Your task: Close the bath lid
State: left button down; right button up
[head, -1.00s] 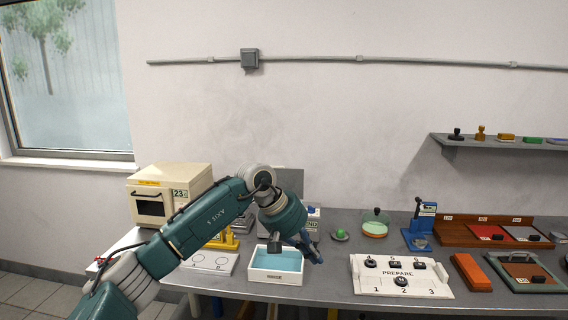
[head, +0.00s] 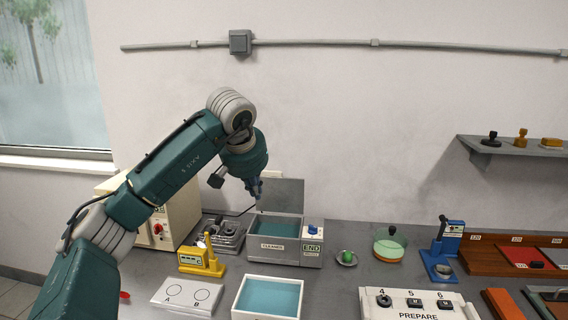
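The bath is a grey box (head: 284,254) labelled CLEANER, holding teal liquid, in the middle of the head view. Its grey lid (head: 286,190) stands upright at the back, so the bath is open. My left gripper (head: 258,200) points down above the bath's back left corner, beside the lid's left edge. Its fingers are small and look close together; I cannot tell whether they touch the lid or a thin dark rod near them. My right gripper is not in view.
A white tray (head: 241,312) of blue liquid stands in front of the bath. A yellow device (head: 201,262) and a metal tray (head: 229,240) are at its left. A green knob on a dish (head: 347,257) and a glass-lidded dish (head: 389,247) are at its right.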

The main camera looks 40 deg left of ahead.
aim_at(279, 194)
jog(key=i+j, duration=0.8)
jog(key=i, duration=0.2)
